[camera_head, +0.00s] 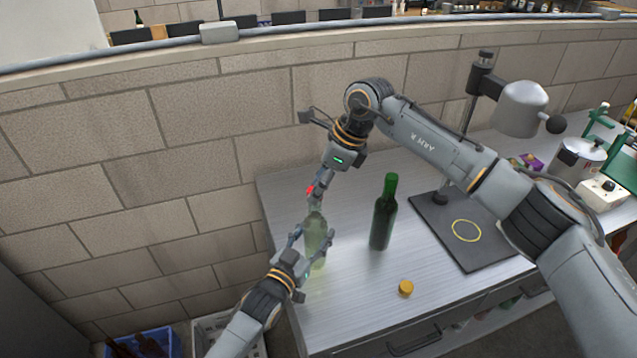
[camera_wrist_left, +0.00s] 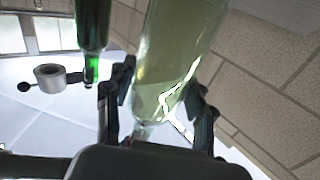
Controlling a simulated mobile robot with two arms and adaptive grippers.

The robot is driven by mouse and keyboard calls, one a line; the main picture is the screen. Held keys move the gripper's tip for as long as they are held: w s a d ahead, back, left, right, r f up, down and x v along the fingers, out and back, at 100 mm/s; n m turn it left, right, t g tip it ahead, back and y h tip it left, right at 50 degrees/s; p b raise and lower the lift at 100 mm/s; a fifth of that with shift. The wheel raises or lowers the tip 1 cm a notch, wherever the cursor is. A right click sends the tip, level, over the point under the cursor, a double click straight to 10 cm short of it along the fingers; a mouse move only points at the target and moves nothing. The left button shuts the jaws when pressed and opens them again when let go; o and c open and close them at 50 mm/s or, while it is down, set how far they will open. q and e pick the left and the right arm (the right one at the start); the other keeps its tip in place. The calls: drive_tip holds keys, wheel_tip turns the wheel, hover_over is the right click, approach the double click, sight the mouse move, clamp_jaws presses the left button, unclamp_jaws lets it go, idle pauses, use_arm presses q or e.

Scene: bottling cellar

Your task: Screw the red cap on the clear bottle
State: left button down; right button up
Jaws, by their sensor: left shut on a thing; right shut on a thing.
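The clear bottle (camera_head: 316,228) stands upright at the left end of the metal worktop. My left gripper (camera_head: 313,240) is shut around its body from the front; the left wrist view also shows the pale greenish glass (camera_wrist_left: 183,55) between the two fingers. The red cap (camera_head: 310,189) is pinched in my right gripper (camera_head: 314,193), which points down from above, over the bottle's top. The fingers partly hide the cap. I cannot tell whether the cap touches the bottle's mouth.
A dark green bottle (camera_head: 384,212) stands just right of the clear one, and a yellow cap (camera_head: 405,288) lies near the front edge. A dark stand base (camera_head: 455,252) with a yellow ring is further right. A brick wall runs behind and left of the worktop (camera_head: 350,312).

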drive_tip(key=shift+f, duration=0.2)
